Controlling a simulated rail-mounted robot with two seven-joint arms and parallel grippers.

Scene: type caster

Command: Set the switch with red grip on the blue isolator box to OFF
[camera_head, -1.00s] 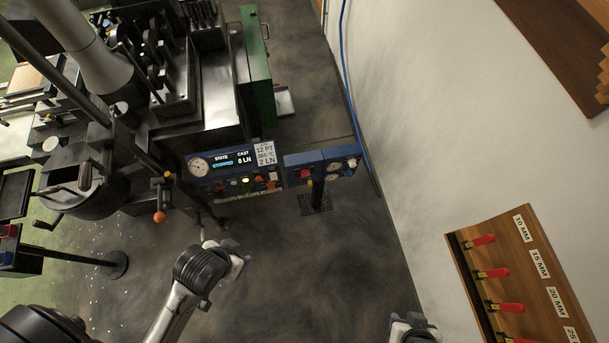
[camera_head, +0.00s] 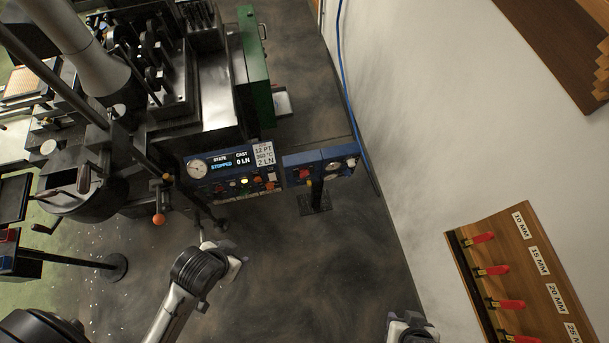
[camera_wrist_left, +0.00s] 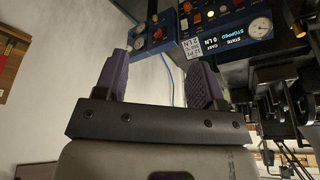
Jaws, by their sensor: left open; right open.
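The blue isolator box (camera_head: 293,160) stands right of the wider blue control panel, with a red-grip switch (camera_head: 304,174) on its front. The grip is small, and I cannot tell its set position. The box also shows at the top of the left wrist view (camera_wrist_left: 160,46). My left gripper (camera_head: 238,258) is below the control panel in the head view, apart from the box. In the left wrist view its two purple fingers (camera_wrist_left: 160,82) are spread, with nothing between them. My right gripper (camera_head: 420,326) is open at the bottom edge, partly cut off and far from the box.
The blue control panel (camera_head: 203,181) has a gauge, buttons and a display reading STOPPED. The casting machine, with a green plate (camera_head: 257,75), fills the upper left. A white wall (camera_head: 430,130) and a wooden rack (camera_head: 505,235) of red-handled tools are at the right.

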